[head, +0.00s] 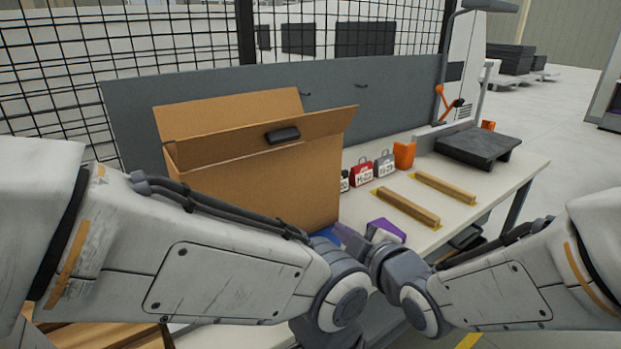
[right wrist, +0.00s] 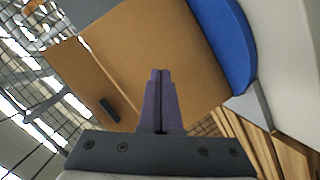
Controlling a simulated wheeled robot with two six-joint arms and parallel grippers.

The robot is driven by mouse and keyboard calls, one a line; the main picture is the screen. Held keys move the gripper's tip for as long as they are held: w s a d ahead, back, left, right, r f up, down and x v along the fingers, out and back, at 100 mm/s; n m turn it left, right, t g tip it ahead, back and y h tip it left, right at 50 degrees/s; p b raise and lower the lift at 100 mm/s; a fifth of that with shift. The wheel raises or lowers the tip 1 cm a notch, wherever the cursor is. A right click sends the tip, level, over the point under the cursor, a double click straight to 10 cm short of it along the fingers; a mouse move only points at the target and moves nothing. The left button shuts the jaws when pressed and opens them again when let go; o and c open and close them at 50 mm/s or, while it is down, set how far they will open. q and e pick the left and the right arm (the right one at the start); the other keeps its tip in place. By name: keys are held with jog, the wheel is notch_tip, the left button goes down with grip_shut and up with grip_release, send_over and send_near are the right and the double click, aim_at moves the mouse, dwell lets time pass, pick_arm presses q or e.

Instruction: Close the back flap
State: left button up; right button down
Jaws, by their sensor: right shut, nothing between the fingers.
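The brown cardboard box (head: 265,185) stands on the bench at left. Its back flap (head: 230,112) stands up behind the opening. A nearer flap (head: 322,125) is also raised, with a small dark object (head: 283,135) on it. The box (right wrist: 180,50) and the dark object (right wrist: 109,108) also show in the right wrist view. My right gripper (head: 350,238) is by the lower right of the box; its purple fingers (right wrist: 160,85) are shut and empty, pointing at the cardboard. My left arm crosses in front of the box, and I cannot make out its gripper.
Red and grey tagged items (head: 362,172), an orange block (head: 404,155) and two wooden strips (head: 408,207) lie on the bench right of the box. A blue curved thing (right wrist: 225,40) is close to the right fingers. A grey panel (head: 395,100) stands behind.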

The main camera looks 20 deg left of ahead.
aim_at(286, 141)
pick_arm(q)
notch_tip(286, 141, down, 8)
jog(key=r+b, duration=0.1)
jog(key=b, duration=0.5)
pick_arm(e)
jog(key=w+a+r+n+t+y+p, duration=0.1)
jog(key=a+r+n+y, duration=0.2)
jog(key=w+a+r+n+t+y+p, duration=0.1)
jog(key=w+a+r+n+y+p, duration=0.1)
jog(key=a+r+n+y, duration=0.1)
jog(key=w+a+r+n+t+y+p, duration=0.1)
jog(key=w+a+r+n+y, duration=0.1)
jog(key=a+r+n+y, duration=0.1)
jog(key=shift+w+a+r+n+t+y+p, duration=0.15)
jog(key=shift+a+r, duration=0.3)
jog(key=shift+r, duration=0.15)
jog(key=shift+w+a+r+n+t+y+p, duration=0.1)
jog(key=shift+a+r+n+t+y+p, duration=0.05)
jog(key=shift+a+r, duration=0.35)
pick_arm(q)
jog(key=shift+r, duration=2.05)
pick_arm(e)
jog(key=shift+w+a+r, duration=0.2)
jog(key=shift+w+a, duration=0.05)
jog(key=shift+w, duration=0.05)
